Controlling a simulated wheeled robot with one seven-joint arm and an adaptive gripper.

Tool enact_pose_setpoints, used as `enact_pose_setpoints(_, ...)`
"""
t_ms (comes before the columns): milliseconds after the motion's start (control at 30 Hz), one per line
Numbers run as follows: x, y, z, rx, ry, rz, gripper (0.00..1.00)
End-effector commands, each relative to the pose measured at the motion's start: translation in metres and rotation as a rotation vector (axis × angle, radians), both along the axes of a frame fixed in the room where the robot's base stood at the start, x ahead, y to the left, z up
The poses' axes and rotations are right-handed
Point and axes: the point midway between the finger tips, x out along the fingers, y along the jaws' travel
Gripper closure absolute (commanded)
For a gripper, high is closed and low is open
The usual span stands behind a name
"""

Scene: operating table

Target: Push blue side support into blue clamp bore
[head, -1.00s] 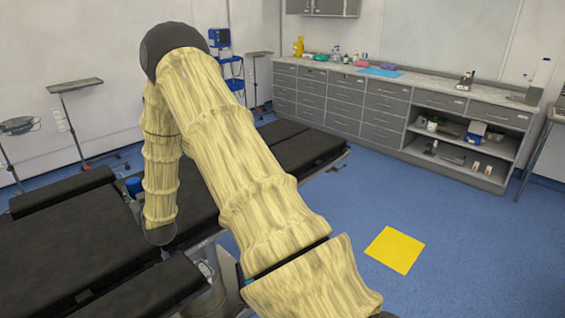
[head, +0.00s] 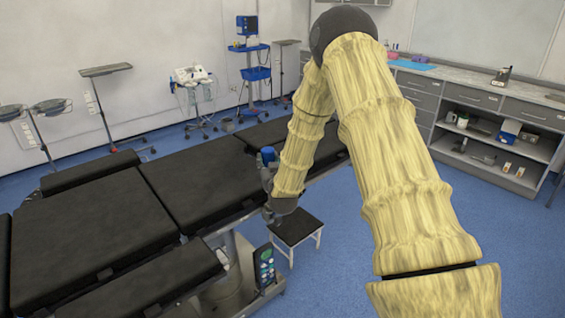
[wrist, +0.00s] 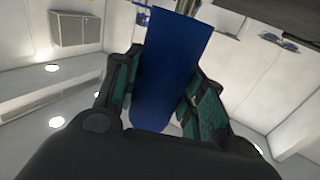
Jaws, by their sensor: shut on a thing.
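A blue side support (wrist: 172,70) fills the middle of the wrist view as a broad blue piece with a rounded near end. My gripper (wrist: 155,95) is shut on it, with a green-padded finger at each side. In the head view, my gripper (head: 268,178) is beside the right edge of the black operating table (head: 110,215), and the blue piece (head: 268,154) shows small at its top. I cannot make out the blue clamp or its bore for certain.
A black-topped step stool (head: 296,227) stands on the floor below my gripper. In the wrist view, a dark overhanging part (wrist: 285,15) and metal pieces (wrist: 222,18) are close to the support's far end.

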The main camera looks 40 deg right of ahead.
Motion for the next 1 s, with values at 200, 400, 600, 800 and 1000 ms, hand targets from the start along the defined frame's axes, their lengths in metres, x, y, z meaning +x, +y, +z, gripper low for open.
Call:
enact_pose_setpoints(200, 0.0, 0.0, 0.0, 0.0, -0.001, 0.0, 0.9)
enact_pose_setpoints(400, -0.001, 0.0, 0.0, 0.0, -0.001, -0.001, 0.9)
enact_pose_setpoints(600, -0.003, 0.001, -0.006, -0.001, 0.0, -0.001, 0.9)
enact_pose_setpoints(800, -0.003, 0.001, -0.019, -0.001, 0.0, -0.001, 0.9)
enact_pose_setpoints(1000, -0.003, 0.001, -0.033, -0.001, 0.0, -0.001, 0.9)
